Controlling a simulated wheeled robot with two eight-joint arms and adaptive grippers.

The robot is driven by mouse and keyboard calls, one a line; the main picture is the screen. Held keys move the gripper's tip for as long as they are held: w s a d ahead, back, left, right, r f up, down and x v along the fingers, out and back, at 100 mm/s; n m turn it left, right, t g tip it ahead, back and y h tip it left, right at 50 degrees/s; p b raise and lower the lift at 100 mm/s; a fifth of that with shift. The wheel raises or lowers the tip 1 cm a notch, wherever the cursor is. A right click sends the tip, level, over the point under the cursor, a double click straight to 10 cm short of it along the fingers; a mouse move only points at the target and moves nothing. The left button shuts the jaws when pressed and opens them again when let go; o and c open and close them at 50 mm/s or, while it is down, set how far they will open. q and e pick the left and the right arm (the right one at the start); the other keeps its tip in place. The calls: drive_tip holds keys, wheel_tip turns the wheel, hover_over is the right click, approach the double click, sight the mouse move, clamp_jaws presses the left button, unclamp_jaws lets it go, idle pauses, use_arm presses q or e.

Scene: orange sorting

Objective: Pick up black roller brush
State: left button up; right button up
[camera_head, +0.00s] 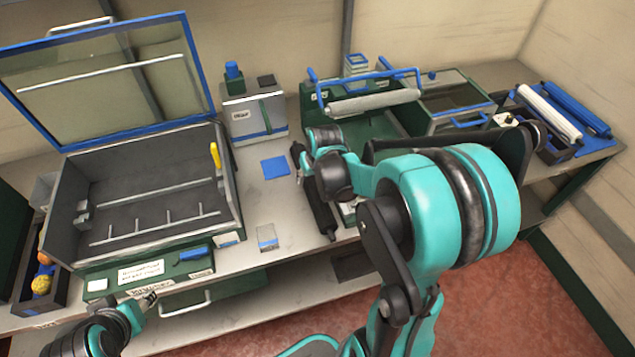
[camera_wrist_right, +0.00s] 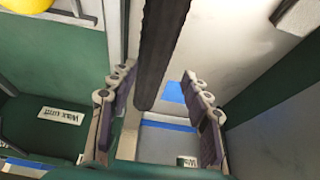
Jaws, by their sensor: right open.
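The black roller brush (camera_head: 320,210) is a dark cylinder near the table's front edge, at the middle of the head view. My right arm partly hides its far end. In the right wrist view the dark roller (camera_wrist_right: 160,50) comes down from the top edge, between the two fingers of my right gripper (camera_wrist_right: 160,115). The fingers are apart, with a visible gap on each side of the roller. In the head view my right gripper (camera_head: 299,158) is small and partly hidden by its own wrist. My left gripper (camera_head: 150,298) is at lower left, away from the brush; its jaw opening is unclear.
An open grey case (camera_head: 150,180) with a raised lid stands at left. A green press with a pale roller (camera_head: 375,103) is behind my right arm. A blue square (camera_head: 275,167) and a small clear block (camera_head: 267,238) lie on the table. White and blue rolls (camera_head: 565,110) are at right.

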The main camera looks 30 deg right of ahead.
sight(312, 181)
drive_tip(key=shift+w+d+f, duration=0.15)
drive_tip(key=shift+d+f, duration=0.3)
drive_tip(key=shift+f, duration=0.05)
drive_tip(key=shift+w+d+f, duration=0.1)
drive_tip(key=shift+f, duration=0.2)
drive_tip(key=shift+b+x, duration=0.65)
drive_tip(key=shift+x, duration=0.3)
drive_tip(key=b+x, duration=0.2)
drive_tip(key=x, duration=0.3)
drive_tip(key=shift+w+b, duration=0.2)
drive_tip(key=shift+b, duration=0.1)
drive_tip(key=shift+r, duration=0.1)
drive_tip(key=shift+c, duration=1)
drive_tip(key=c, duration=0.6)
